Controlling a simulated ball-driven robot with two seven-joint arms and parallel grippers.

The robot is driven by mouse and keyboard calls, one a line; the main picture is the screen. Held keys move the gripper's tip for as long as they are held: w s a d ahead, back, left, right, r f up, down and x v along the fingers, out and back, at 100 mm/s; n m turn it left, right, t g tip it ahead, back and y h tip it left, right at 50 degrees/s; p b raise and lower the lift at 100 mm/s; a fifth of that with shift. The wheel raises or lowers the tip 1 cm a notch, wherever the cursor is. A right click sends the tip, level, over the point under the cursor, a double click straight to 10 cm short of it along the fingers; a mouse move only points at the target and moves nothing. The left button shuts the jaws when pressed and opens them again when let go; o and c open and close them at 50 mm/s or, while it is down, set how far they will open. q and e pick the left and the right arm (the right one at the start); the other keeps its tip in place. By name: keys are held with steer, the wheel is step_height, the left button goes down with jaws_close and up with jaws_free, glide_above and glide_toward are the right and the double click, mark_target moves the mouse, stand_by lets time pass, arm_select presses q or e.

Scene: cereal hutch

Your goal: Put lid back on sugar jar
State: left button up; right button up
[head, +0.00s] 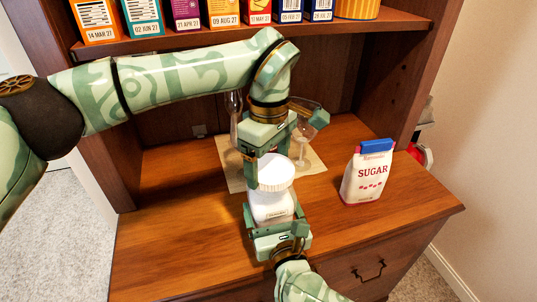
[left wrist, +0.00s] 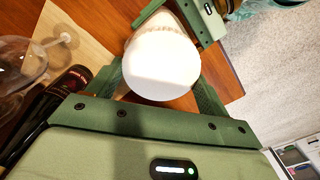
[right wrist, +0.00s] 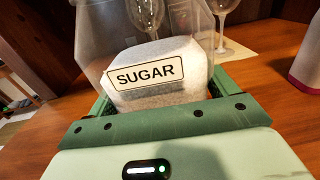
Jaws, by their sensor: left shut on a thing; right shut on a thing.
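The white sugar jar lid (head: 276,173) is at the top of the clear sugar jar (head: 271,207) in the head view. I cannot tell whether it is seated or just above the rim. My left gripper (head: 271,165) reaches down from above and is shut on the lid, which also shows as a white disc in the left wrist view (left wrist: 162,64). My right gripper (head: 275,217) is shut around the jar from the front. The right wrist view shows the jar upright, part full of white sugar, with a SUGAR label (right wrist: 145,75); its top is cut off there.
A sugar bag (head: 368,173) with a blue top stands to the right on the wooden counter (head: 180,230). Behind my grippers are a mat (head: 232,172), a glass (head: 302,118) and a dark bottle (left wrist: 50,105). A shelf with several boxes (head: 185,12) hangs above. The front-left counter is clear.

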arm_select(q)
steer(key=shift+f, duration=0.6)
stand_by(0.5)
arm_select(e)
steer(key=c, duration=0.5)
arm_select(q)
steer(key=m, duration=0.5)
steer(key=shift+w+d, duration=0.1)
steer(key=m, duration=0.3)
steer(key=shift+m, duration=0.3)
steer(key=m, duration=0.5)
steer(key=shift+d, duration=0.2)
steer(key=m, duration=0.2)
steer(key=shift+m, duration=0.3)
arm_select(e)
steer(key=shift+d, duration=0.1)
